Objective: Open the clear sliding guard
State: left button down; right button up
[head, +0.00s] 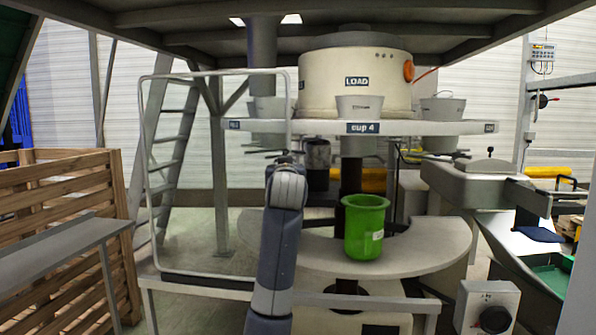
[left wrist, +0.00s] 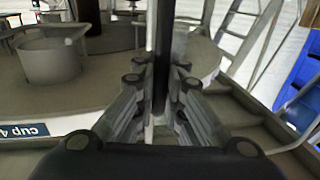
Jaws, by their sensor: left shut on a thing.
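The clear sliding guard (head: 215,73) is a see-through panel in a light grey rounded frame. It stands upright in the left half of the head view, in front of the machine. My left arm rises from the bottom middle to the guard's right edge, hiding its own fingertips there. In the left wrist view, my left gripper (left wrist: 160,90) is shut on a dark upright bar (left wrist: 163,40), which appears to be the guard's handle or edge. The space right of the guard is uncovered. My right gripper is in neither view.
A green bucket (head: 365,230) stands on the half-round grey shelf (head: 440,245). Above is a round platform (head: 440,127) with pale cups, one labelled "cup 4". A wooden crate (head: 70,185) and a ladder (head: 165,150) are at left. A control box (head: 487,307) is at lower right.

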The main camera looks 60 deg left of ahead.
pick_arm(q)
jog(key=shift+a+f, duration=0.1)
jog(key=shift+f, duration=0.1)
jog(key=c, duration=1.7)
grip_release()
jog(key=shift+s+r, duration=0.1)
jog(key=shift+o, duration=0.2)
jog(key=v, duration=1.2)
